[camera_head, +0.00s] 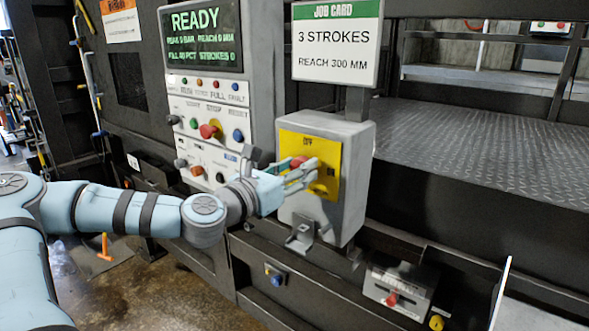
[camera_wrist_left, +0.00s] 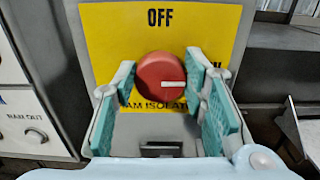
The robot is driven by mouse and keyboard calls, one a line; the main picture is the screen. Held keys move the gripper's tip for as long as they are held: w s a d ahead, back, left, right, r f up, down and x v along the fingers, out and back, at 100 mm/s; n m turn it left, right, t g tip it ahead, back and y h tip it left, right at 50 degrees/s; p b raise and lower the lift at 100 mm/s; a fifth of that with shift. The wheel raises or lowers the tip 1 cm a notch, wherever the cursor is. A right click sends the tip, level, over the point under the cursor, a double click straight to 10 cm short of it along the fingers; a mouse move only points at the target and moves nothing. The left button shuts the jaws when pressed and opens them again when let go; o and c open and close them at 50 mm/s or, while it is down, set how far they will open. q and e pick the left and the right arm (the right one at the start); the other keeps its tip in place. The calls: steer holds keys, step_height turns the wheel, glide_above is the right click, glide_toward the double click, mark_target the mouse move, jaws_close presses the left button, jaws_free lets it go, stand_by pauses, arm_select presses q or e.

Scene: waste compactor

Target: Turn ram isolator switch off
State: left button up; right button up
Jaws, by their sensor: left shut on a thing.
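The ram isolator switch is a red round knob (camera_wrist_left: 160,79) with a white pointer line, on a yellow plate (camera_head: 323,148) fixed to a grey box (camera_head: 353,165). In the left wrist view the pointer line lies nearly level and points right, toward the ON side. OFF is printed above the knob. My left gripper (camera_head: 303,172) reaches the plate from the left, and its teal fingers (camera_wrist_left: 167,90) are shut on the knob, one on each side. The ON label is mostly hidden by a finger in the wrist view. My right gripper is not in view.
A control panel (camera_head: 209,120) with a READY screen (camera_head: 203,38), buttons and knobs stands left of the box. A job card sign (camera_head: 336,45) is above it. A small grey box with a red knob (camera_head: 393,298) sits lower right. A ridged metal deck (camera_head: 480,140) lies right.

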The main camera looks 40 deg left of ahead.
arm_select(q)
steer(key=shift+n, duration=0.3)
steer(key=n, duration=0.5)
steer(key=n+b, duration=0.1)
steer(key=n, duration=1.1)
steer(key=shift+a+f, duration=0.2)
steer(key=shift+a, duration=0.15)
steer(key=o, duration=0.9)
steer(key=shift+o, duration=1.2)
steer(key=shift+w, duration=0.15)
steer(key=shift+w+d+f, duration=0.1)
steer(key=shift+w+d, duration=0.05)
